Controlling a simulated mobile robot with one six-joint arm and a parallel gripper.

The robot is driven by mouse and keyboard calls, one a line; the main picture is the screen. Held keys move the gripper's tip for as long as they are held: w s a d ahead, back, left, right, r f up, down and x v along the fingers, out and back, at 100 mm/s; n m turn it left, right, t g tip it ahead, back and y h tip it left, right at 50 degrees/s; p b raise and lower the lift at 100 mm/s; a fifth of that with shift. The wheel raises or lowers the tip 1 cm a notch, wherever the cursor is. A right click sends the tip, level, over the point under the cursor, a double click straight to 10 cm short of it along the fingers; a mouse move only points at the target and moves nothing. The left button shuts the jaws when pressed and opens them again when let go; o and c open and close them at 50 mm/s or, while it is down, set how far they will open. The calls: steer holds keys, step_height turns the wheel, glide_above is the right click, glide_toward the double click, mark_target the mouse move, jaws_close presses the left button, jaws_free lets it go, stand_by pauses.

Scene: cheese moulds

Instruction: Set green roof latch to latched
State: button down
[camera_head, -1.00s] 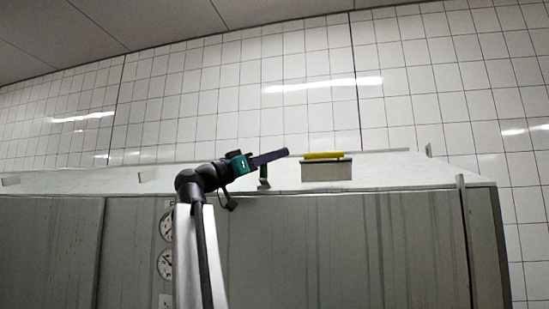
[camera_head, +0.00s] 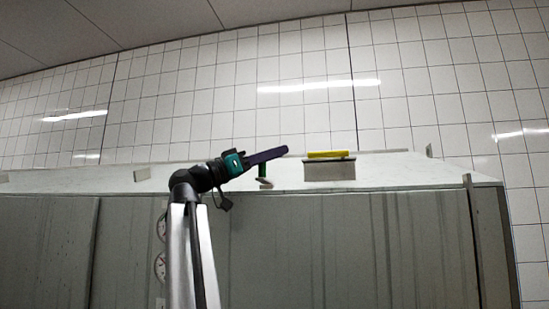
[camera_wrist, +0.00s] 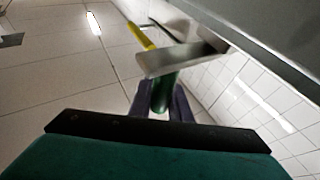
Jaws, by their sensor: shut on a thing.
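The green roof latch (camera_head: 263,171) stands on the cabinet's roof near its front edge. In the wrist view its green handle (camera_wrist: 162,92) sits between the two dark fingers of my gripper (camera_wrist: 163,103), which is shut on it. A grey metal plate (camera_wrist: 180,58) lies beyond the handle in that view. In the head view my gripper (camera_head: 268,156) reaches right across the top of the latch, and its fingers partly hide it. I cannot tell from these views whether the latch is latched.
A yellow bar (camera_head: 327,154) on a grey block (camera_head: 329,171) stands just right of the latch. The pale cabinet roof (camera_head: 400,170) has small upright tabs. Round gauges (camera_head: 160,266) sit on the front behind my arm. A tiled wall (camera_head: 230,100) rises behind.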

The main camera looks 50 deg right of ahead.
steer(key=c, duration=1.6)
jaws_free()
steer(key=shift+c, duration=0.2)
steer(key=shift+a, duration=0.1)
steer(key=b+v, duration=0.4)
steer(key=v, duration=0.9)
steer(key=shift+w+a+b, duration=0.2)
steer(key=shift+w+b, duration=0.05)
steer(key=shift+b, duration=0.15)
steer(key=shift+f, duration=0.1)
